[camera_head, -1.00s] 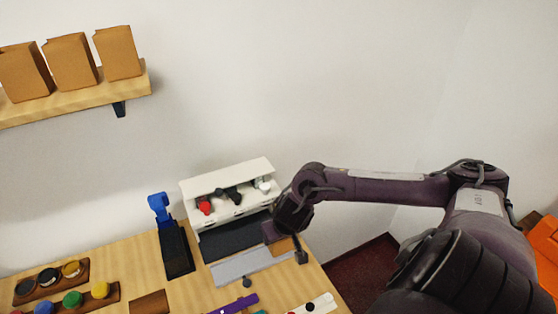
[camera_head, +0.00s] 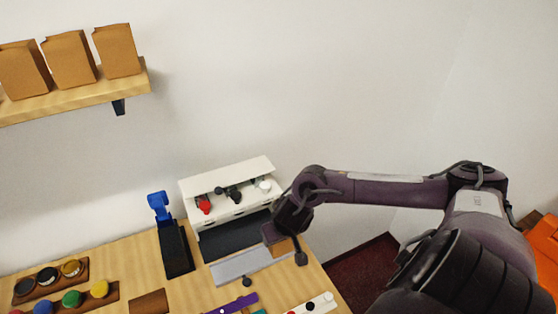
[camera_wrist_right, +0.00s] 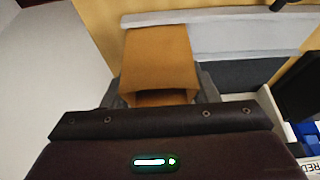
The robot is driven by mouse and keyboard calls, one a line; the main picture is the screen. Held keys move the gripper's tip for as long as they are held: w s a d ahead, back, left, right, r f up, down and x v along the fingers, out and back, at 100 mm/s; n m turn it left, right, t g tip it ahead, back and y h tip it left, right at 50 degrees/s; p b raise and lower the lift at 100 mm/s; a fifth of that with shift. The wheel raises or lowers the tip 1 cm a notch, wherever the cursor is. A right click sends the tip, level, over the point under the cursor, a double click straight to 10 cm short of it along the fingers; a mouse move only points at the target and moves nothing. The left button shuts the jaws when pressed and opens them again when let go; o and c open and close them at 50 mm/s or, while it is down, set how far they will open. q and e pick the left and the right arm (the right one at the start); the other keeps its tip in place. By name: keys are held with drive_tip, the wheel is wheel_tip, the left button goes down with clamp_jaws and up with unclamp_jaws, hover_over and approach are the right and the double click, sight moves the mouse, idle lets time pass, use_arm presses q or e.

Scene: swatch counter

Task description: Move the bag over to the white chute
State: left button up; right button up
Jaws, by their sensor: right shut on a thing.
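The brown paper bag (camera_wrist_right: 160,60) is between the fingers of my right gripper (camera_wrist_right: 163,92), which is shut on it; its open mouth faces the wrist camera. In the head view the bag (camera_head: 284,247) is mostly hidden by my right gripper (camera_head: 286,247), at the right end of the counter. The white chute (camera_head: 264,186) is the rightmost on the white dispenser (camera_head: 226,177), up and left of the gripper. The bag is in front of the dispenser and apart from the chute. My left gripper is not in view.
A red chute (camera_head: 204,206) and a black one (camera_head: 232,193) share the dispenser. A grey strip (camera_head: 238,266) lies in front. A black stand with a blue top (camera_head: 158,205) is to its left. Coloured pots (camera_head: 72,299) stand at lower left. Spare bags (camera_head: 70,60) sit on a shelf.

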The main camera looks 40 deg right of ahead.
drive_tip(key=shift+f, duration=0.1)
drive_tip(key=o, duration=1.1)
drive_tip(key=d+v, duration=0.1)
drive_tip(key=v, duration=0.6)
drive_tip(key=shift+s+a+r+p, duration=0.2)
drive_tip(key=shift+a+r+p, duration=0.15)
drive_tip(key=shift+a+p, duration=0.15)
